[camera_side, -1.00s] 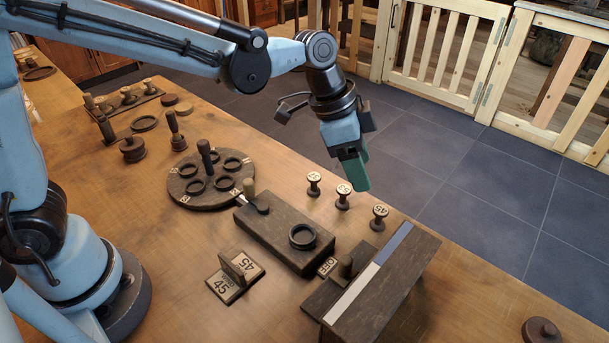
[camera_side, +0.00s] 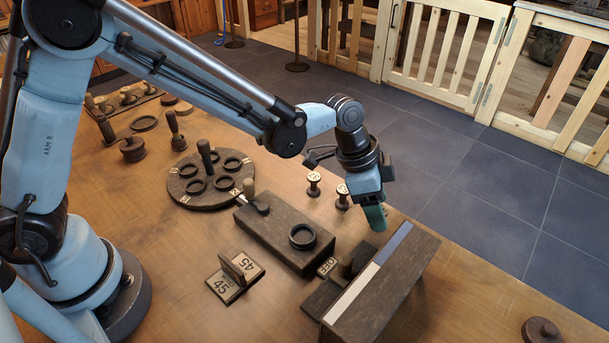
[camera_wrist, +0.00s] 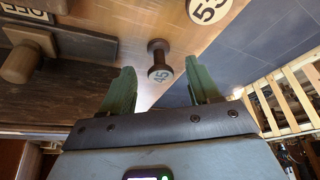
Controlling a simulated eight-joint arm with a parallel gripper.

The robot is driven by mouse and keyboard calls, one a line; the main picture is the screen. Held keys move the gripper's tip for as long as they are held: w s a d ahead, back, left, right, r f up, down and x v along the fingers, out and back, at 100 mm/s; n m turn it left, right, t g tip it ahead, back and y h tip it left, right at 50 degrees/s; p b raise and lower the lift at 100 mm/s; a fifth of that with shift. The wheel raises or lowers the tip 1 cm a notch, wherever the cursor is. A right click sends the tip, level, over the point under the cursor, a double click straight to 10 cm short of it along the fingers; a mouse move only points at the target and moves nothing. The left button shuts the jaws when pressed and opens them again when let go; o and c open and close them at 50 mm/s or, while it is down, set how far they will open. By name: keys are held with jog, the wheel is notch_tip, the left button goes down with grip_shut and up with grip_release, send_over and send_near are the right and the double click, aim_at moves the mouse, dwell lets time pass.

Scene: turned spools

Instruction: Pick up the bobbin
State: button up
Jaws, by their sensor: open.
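The bobbin marked 45 (camera_wrist: 160,62) is a dark turned spool with a pale numbered end. In the wrist view it shows between the green fingertips of my gripper (camera_wrist: 160,70), with space on both sides and no visible contact. In the side view my gripper (camera_side: 375,216) points down over the row of bobbins near the table's far edge and hides this bobbin. The gripper is open and empty. Two similar bobbins show in the side view: a near one (camera_side: 343,198) just left of the fingers and another (camera_side: 314,184) further left.
A dark block with a ring (camera_side: 285,240) and a lever stands left of the gripper. A long dark box with a pale-and-blue top (camera_side: 380,280) stands in front. A 45 placard (camera_side: 235,277) and a round ringed plate (camera_side: 205,181) are further left. The table's far edge is close.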

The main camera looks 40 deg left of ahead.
jog(key=shift+x, duration=1.45)
jog(key=c, duration=1.1)
